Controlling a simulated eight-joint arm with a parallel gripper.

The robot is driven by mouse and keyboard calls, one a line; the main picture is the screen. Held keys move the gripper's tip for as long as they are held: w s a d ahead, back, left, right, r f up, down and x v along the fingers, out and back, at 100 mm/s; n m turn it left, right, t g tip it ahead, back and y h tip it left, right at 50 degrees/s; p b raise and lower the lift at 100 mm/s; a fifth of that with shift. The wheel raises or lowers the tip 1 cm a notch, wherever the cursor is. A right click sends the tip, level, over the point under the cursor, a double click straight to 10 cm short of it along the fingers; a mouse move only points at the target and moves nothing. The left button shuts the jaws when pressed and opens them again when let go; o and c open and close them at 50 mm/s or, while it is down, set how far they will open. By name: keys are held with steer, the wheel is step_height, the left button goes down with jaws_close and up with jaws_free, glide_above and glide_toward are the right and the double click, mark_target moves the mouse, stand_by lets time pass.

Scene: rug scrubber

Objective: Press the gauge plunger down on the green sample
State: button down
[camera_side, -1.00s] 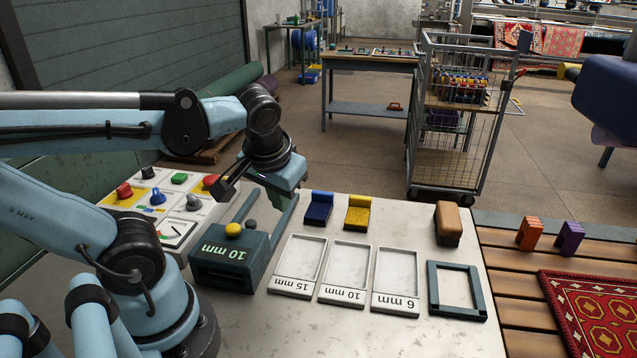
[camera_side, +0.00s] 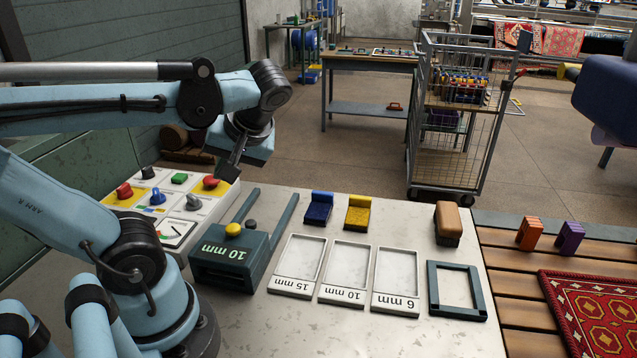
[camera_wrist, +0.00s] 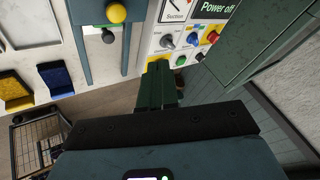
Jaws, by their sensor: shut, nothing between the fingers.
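The gauge (camera_side: 232,262) is a dark teal box with a "10 mm" display and two rails reaching back. In the wrist view the yellow knob (camera_wrist: 117,13) is at the top edge. A blue sample (camera_side: 318,212) and a yellow sample (camera_side: 358,217) lie apart on the bench. My gripper (camera_side: 224,176) is shut and empty, above the bench behind the gauge, near the control panel. Its fingers (camera_wrist: 159,72) show together in the wrist view.
The control panel (camera_side: 160,210) with several knobs and buttons lies left of the gauge. Trays marked 15, 10 and 6 mm (camera_side: 397,309), a dark frame (camera_side: 437,312) and a brown block (camera_side: 448,224) are to its right. A wire cart (camera_side: 487,140) stands behind.

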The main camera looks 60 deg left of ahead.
glide_toward(229, 224)
steer(key=shift+s+a+f, duration=0.25)
steer(key=shift+a+f, duration=0.3)
steer(key=shift+a, duration=0.1)
steer(key=shift+s+a+f, duration=0.3)
steer(key=shift+a+f, duration=0.3)
steer(key=shift+a, duration=0.1)
steer(key=shift+s+a+f, duration=0.25)
steer(key=shift+a+f, duration=0.3)
steer(key=shift+a, duration=0.1)
steer(key=shift+f, duration=0.2)
stand_by(0.6)
steer(key=shift+f, duration=0.25)
steer(key=shift+f, duration=0.85)
stand_by(1.3)
steer(key=shift+d+r, duration=0.1)
steer(key=shift+r, duration=1.05)
steer(key=shift+r, duration=2.5)
